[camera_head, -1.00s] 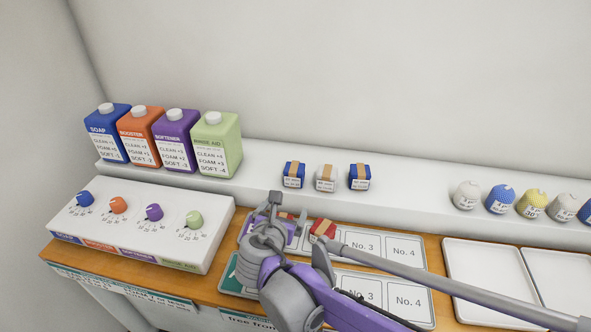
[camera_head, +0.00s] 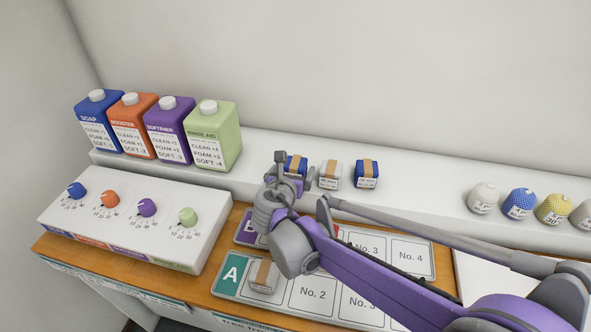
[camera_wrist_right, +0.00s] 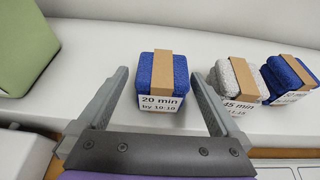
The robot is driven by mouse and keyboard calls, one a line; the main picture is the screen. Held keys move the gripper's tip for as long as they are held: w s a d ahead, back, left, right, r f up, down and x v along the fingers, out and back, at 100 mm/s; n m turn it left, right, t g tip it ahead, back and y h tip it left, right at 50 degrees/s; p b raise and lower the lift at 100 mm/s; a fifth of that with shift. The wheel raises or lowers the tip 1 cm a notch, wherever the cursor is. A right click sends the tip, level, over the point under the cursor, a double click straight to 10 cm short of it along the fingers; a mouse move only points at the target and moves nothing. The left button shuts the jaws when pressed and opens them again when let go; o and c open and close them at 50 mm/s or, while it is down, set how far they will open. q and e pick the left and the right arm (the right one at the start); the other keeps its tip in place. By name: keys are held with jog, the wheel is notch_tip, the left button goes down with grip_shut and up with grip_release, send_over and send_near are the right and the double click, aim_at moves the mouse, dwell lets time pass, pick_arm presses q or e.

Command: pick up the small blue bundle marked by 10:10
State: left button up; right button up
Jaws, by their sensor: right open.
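The small blue bundle (camera_head: 299,164) with a tan band stands on the white shelf, leftmost of three bundles. Its label in the right wrist view reads "20 min by 10:10" (camera_wrist_right: 162,104). My right gripper (camera_head: 296,174) is open and partly covers it in the head view. In the right wrist view its open fingers (camera_wrist_right: 160,85) reach toward the bundle, one to each side; I cannot tell whether either touches. A grey-white bundle (camera_wrist_right: 238,80) and another blue bundle (camera_wrist_right: 287,78) stand just to its right. My left gripper is not in view.
Several bottles, including a green one (camera_head: 214,136), stand left on the shelf. A white dial box (camera_head: 122,217) sits below them. A pale bundle (camera_head: 264,276) lies on card A (camera_head: 231,275). Textured balls (camera_head: 518,203) are at the right. The wall is close behind the shelf.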

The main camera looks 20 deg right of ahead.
aim_at(298, 162)
jog(key=x, duration=0.4)
jog(key=shift+w+d+r, duration=0.15)
jog(key=shift+d+r, duration=0.05)
jog(key=shift+r, duration=0.05)
jog(key=c, duration=1.4)
jog(key=shift+r, duration=0.1)
